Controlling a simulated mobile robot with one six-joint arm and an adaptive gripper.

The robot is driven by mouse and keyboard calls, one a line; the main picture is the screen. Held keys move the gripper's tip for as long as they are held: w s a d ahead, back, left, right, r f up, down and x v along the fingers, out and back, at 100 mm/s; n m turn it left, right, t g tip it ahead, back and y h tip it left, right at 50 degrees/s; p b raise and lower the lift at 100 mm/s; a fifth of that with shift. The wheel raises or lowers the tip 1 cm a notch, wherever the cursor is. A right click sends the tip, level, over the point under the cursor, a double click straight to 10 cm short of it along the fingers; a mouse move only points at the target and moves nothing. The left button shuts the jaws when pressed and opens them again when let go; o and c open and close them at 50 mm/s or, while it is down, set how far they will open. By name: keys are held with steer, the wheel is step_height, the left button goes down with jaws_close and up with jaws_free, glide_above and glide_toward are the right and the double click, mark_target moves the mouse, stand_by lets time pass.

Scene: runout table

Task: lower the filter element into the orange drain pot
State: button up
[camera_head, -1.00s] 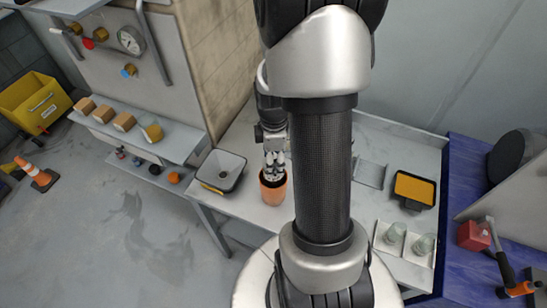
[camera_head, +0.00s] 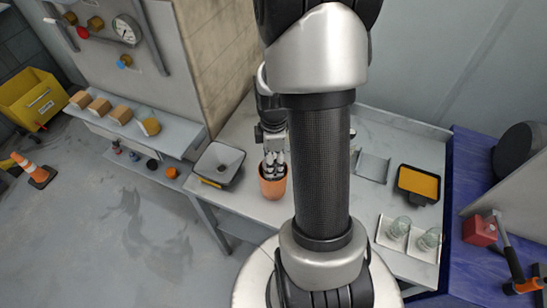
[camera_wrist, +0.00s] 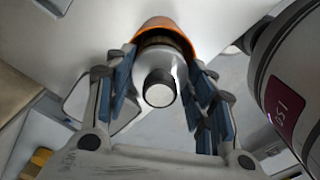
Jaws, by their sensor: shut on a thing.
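The orange drain pot (camera_head: 272,186) stands on the light runout table (camera_head: 245,204). In the wrist view the pot's orange rim (camera_wrist: 165,24) shows behind the filter element (camera_wrist: 157,72), a pale cylinder with a dark ribbed band and a dark-edged round end. My gripper (camera_head: 273,166) is directly over the pot, fingers pointing down at its mouth. The gripper (camera_wrist: 163,88) is shut on the filter element, with a blue-padded finger on each side. The element's far end overlaps the pot's opening in the wrist view; how deep it sits inside is hidden.
A grey square tray with a funnel-like hollow (camera_head: 218,164) stands just left of the pot. Right of my arm are a black tray with orange contents (camera_head: 418,184) and a white holder (camera_head: 389,244) with glass jars. My arm hides the table's middle.

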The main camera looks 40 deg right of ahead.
steer(key=shift+f, duration=0.35)
steer(key=o, duration=1.6)
steer(key=shift+o, duration=0.2)
step_height(320, 180, up, 12)
steer(key=shift+r, duration=0.1)
